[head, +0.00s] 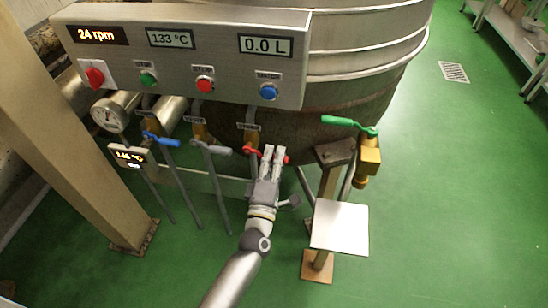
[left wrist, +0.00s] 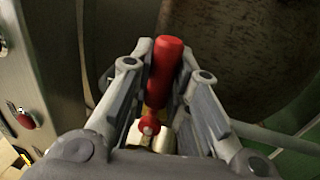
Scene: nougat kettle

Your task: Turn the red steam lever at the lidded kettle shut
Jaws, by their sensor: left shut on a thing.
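The red lever (head: 251,152) sits on a pipe below the control panel, beside the large metal kettle (head: 350,65). It lies crosswise to the pipe in the head view, and its red end shows just right of my fingers. My left gripper (head: 272,153) reaches it from below and is shut on it. In the left wrist view the red handle (left wrist: 165,72) stands between the two fingers (left wrist: 166,85), with its pivot near the palm. The fingers hide the middle of the lever in the head view. My right gripper is not in view.
A blue lever (head: 161,139) and a grey lever (head: 211,147) sit on pipes to the left. A green-handled brass valve (head: 369,153) and a pale square plate on a post (head: 340,228) stand to the right. The control panel (head: 190,50) overhangs the levers. Green floor is open at right.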

